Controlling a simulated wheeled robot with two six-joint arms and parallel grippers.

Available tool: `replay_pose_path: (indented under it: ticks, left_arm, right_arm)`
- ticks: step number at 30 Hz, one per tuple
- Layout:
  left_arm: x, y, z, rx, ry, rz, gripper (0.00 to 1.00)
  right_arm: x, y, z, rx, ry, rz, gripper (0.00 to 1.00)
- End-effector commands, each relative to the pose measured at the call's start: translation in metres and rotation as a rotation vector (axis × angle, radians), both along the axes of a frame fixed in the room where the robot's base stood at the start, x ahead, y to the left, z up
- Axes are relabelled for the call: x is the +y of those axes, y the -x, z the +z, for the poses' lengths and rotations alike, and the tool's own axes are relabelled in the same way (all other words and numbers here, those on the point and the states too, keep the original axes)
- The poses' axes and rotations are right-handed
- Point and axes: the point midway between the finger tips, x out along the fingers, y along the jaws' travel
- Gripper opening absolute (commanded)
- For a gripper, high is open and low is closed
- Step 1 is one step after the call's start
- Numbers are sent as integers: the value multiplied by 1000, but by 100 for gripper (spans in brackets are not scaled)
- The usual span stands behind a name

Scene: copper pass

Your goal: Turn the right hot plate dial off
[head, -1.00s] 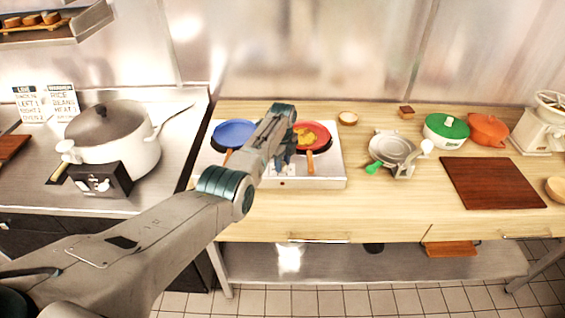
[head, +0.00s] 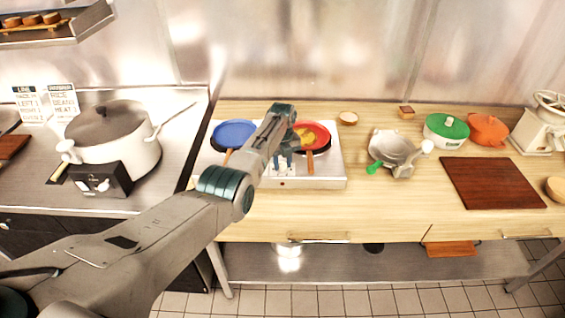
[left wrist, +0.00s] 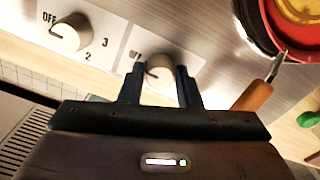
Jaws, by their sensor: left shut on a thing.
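The white hot plate (head: 325,183) stands on the wooden counter, its front partly hidden by my left arm in the head view. In the left wrist view its front panel has two cream dials. The right dial (left wrist: 160,72) sits between the fingers of my left gripper (left wrist: 160,86), which is shut on it. A dark pointer mark shows on the dial's left side, near its partly visible OFF label. The left dial (left wrist: 70,35) stands free, with OFF, 2 and 3 marked around it. My left gripper also shows in the head view (head: 284,163). My right gripper is out of view.
A blue pan (head: 234,132) and a red pan (head: 317,134) with yellow food sit on the hot plate; the red pan's wooden handle (left wrist: 253,95) is close right of my gripper. A metal press-like tool (head: 393,150) stands to the right. A large pot (head: 115,150) is at left.

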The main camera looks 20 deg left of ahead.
Motion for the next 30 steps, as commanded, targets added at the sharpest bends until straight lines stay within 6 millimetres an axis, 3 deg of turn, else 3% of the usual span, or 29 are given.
replay_pose_path:
  ticks: [10,11,13,14,24,30]
  left_arm:
    - [0,-2,3,-7,-1,-2,8]
    - [0,-2,3,-7,-1,-2,36]
    - [0,-2,3,-6,-1,-2,50]
    - [0,-2,2,-5,0,-2,52]
    - [0,-1,3,-2,0,-1,52]
    - [0,-1,22,-5,0,-1,52]
  right_arm:
    - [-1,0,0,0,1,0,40]
    - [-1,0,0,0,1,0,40]
    - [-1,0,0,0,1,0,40]
    - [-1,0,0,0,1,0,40]
    - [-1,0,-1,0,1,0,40]
    - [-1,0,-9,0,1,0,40]
